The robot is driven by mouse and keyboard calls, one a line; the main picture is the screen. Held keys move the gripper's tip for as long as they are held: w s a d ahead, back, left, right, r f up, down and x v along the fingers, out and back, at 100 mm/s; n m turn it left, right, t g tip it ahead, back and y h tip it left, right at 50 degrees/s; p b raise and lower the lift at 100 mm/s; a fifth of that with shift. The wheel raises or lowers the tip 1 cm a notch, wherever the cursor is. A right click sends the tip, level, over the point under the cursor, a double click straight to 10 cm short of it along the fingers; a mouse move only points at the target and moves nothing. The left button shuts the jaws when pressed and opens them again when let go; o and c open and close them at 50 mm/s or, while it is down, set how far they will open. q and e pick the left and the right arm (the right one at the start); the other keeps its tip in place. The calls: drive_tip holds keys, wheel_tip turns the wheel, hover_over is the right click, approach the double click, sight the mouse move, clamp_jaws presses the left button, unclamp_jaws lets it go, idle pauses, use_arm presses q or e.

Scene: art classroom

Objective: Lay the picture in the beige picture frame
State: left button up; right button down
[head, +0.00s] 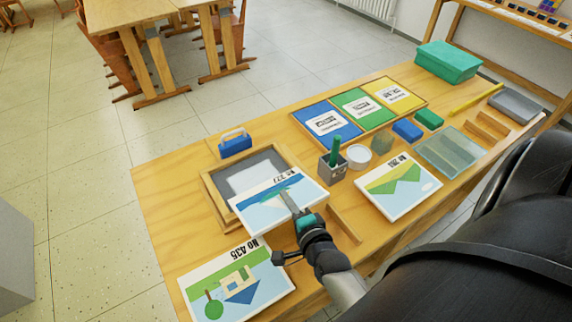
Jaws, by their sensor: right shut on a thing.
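The beige picture frame (212,194) lies on the wooden table, with a grey inner border and a pale middle. A picture with a blue and green landscape and a number, seemingly 377 (262,204), is in my right gripper (291,205). The gripper is shut on the picture's near edge. The picture covers the frame's near right part and sits askew to it; I cannot tell whether they touch. My left gripper is not in view.
Picture 435 (232,284) lies at the table's near left, a green hill picture (397,187) to the right. Around are a blue-handled block (235,145), a pen cup (331,171), a white round tub (359,156), a three-colour tray (325,121), a glass pane (450,152) and a wooden strip (345,225).

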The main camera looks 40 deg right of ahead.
sight(278, 190)
drive_tip(key=shift+w+d+f+b, duration=0.15)
drive_tip(key=shift+w+b, duration=0.6)
drive_tip(key=shift+w, duration=1.4)
drive_tip(key=shift+w+d+f+b, duration=0.15)
drive_tip(key=shift+w+b, duration=0.8)
drive_tip(key=shift+w, duration=0.9)
drive_tip(key=shift+w+f+b, duration=0.1)
drive_tip(key=shift+w+b, duration=0.8)
drive_tip(key=shift+w, duration=0.9)
drive_tip(key=b+x, duration=0.2)
drive_tip(key=shift+w+b, duration=0.3)
drive_tip(key=shift+w, duration=0.05)
drive_tip(key=shift+f+b, duration=0.7)
drive_tip(key=shift+f, duration=0.4)
drive_tip(key=shift+p, duration=0.9)
drive_tip(key=c, duration=0.8)
unclamp_jaws()
drive_tip(key=shift+c, duration=0.2)
